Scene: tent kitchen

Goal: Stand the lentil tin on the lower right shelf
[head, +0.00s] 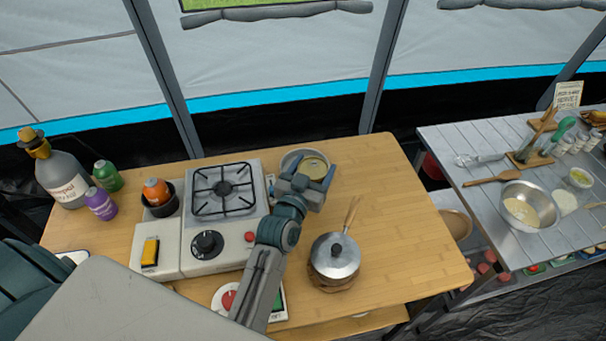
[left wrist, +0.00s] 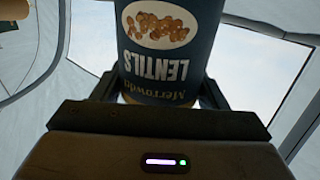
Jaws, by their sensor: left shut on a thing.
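My left gripper (head: 305,178) is shut on the lentil tin (head: 314,165), above the wooden table just right of the stove. In the head view the tin's pale round end shows between the fingers. The left wrist view shows the dark blue lentil tin (left wrist: 165,45) close up between the fingers, its label upside down in that picture. A lower shelf (head: 535,279) under the grey slatted table at right is partly in view with several things on it. My right gripper is not in view.
The stove (head: 228,217) stands left of the tin, and a lidded saucepan (head: 335,257) in front. A grey bowl (head: 291,159) is close behind the tin. Bottles (head: 62,177) stand at the left end. The wooden table's right part (head: 400,210) is clear. A gap separates it from the slatted table (head: 470,212).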

